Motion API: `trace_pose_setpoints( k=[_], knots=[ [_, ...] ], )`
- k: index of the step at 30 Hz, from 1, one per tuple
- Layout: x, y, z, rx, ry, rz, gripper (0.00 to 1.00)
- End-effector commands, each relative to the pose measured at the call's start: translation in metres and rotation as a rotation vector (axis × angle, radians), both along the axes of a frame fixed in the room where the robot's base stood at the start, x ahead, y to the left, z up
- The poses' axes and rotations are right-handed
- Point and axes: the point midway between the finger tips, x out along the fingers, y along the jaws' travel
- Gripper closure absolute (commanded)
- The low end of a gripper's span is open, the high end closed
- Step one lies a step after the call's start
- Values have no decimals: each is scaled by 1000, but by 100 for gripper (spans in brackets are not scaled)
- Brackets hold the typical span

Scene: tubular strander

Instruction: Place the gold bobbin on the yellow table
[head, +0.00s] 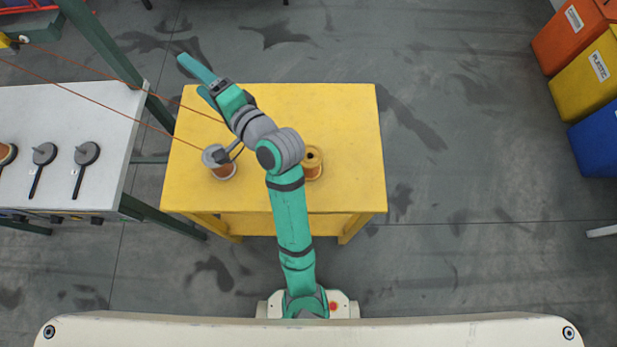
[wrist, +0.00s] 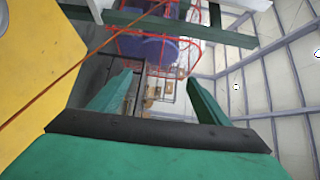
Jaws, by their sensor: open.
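A gold-orange bobbin (head: 314,158) with a dark centre hole stands on the yellow table (head: 350,110), right beside my arm, which partly hides it. A second, copper-coloured bobbin (head: 223,172) with a grey top stands on the table left of my arm. My gripper (head: 192,76) is open and empty, at the upper left of the table in the head view and apart from both bobbins. In the wrist view its fingers (wrist: 160,78) are spread with nothing between them, and a part of a yellow surface (wrist: 35,60) shows at the left.
A white bench (head: 70,110) with several dark-handled discs stands left. Thin copper wires (head: 110,105) cross from a green frame (head: 105,45) over the yellow table's left side. Orange, yellow and blue bins (head: 598,70) stand far right. Floor right of the table is clear.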

Motion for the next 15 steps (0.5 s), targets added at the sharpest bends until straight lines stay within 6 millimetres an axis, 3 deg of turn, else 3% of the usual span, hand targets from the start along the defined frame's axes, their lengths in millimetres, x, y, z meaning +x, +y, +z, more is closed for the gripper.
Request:
trace_pose_setpoints(
  k=[8, 15],
  knots=[
    [-19, -38, -53, -39, -73, -275, 30],
    [-64, -84, -114, -232, -107, -485, 30]
  ],
)
